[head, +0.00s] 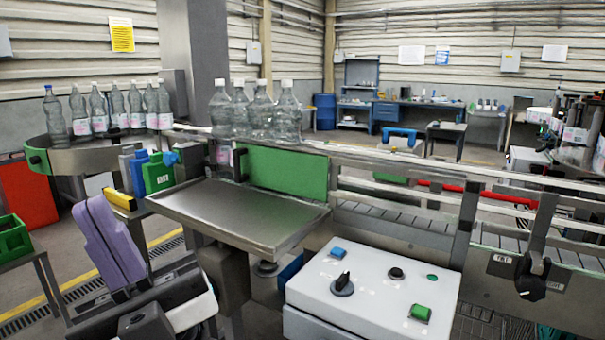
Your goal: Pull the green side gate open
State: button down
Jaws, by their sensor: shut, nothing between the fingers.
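The green side gate (285,173) is a flat upright panel near the middle of the head view. It stands along the near side of the conveyor, just behind a steel tray (238,213). A black handle (240,164) sits at its left end. The gate looks in line with the conveyor rail, though its hinge side is not clear.
Clear bottles (255,112) stand behind the gate, and more stand on a round table (90,155) at left. A white control box (372,290) with a knob and buttons stands front right. Blue and green blocks (158,172) sit left of the tray.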

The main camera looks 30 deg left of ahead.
aim_at(296, 173)
jog(key=i+j+u, duration=0.3)
jog(key=i+j, duration=0.15)
jog(key=i+j+u, duration=0.3)
jog(key=i+j, duration=0.05)
jog(key=i, duration=0.1)
